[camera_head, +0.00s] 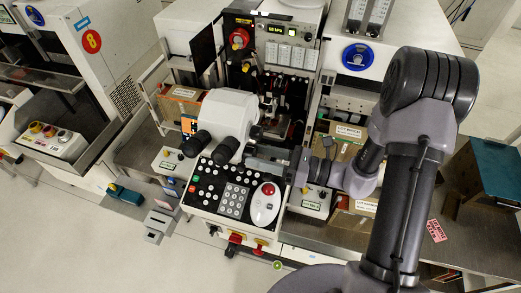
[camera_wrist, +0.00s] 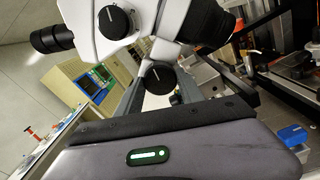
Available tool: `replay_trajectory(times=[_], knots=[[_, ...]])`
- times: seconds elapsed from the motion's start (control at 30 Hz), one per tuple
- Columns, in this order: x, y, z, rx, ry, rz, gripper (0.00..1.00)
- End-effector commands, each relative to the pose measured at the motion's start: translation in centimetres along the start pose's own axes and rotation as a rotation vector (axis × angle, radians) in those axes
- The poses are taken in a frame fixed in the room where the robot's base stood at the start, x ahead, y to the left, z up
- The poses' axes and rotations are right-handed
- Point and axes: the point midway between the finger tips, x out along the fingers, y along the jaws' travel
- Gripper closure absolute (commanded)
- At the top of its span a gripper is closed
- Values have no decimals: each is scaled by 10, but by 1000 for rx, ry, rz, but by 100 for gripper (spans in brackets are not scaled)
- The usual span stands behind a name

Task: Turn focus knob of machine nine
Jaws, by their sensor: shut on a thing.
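The white microscope (camera_head: 232,112) stands above the keypad panel in the middle of the head view, its black eyepieces toward me. In the wrist view the microscope's white body (camera_wrist: 142,18) fills the top. A round black knob with a white line (camera_wrist: 158,84) sits low on it, and a similar knob (camera_wrist: 113,22) is higher up. My gripper (camera_head: 254,163) reaches in from the right below the microscope. In the wrist view its grey fingers (camera_wrist: 164,74) close in around the lower knob, and I take it as shut on this focus knob. The exact finger contact is partly hidden.
Boxes and small switch boxes crowd both sides.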

Motion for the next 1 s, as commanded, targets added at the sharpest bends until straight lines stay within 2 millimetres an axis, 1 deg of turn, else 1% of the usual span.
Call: replay_trajectory(times=[0.2,0.23,0.3,0.33,0.8,0.87,0.97,1.0], knots=[[0,-1,0,-1,-2,-1,96],[0,-1,0,-1,-2,-1,52],[0,-1,0,-2,-2,-1,38],[0,-1,0,-2,-2,-1,34],[-2,-1,0,-3,-3,-2,34],[-8,-1,0,-3,-3,-3,34],[-29,-2,1,-3,-4,-7,34],[-42,-2,1,-4,-5,-8,34]])
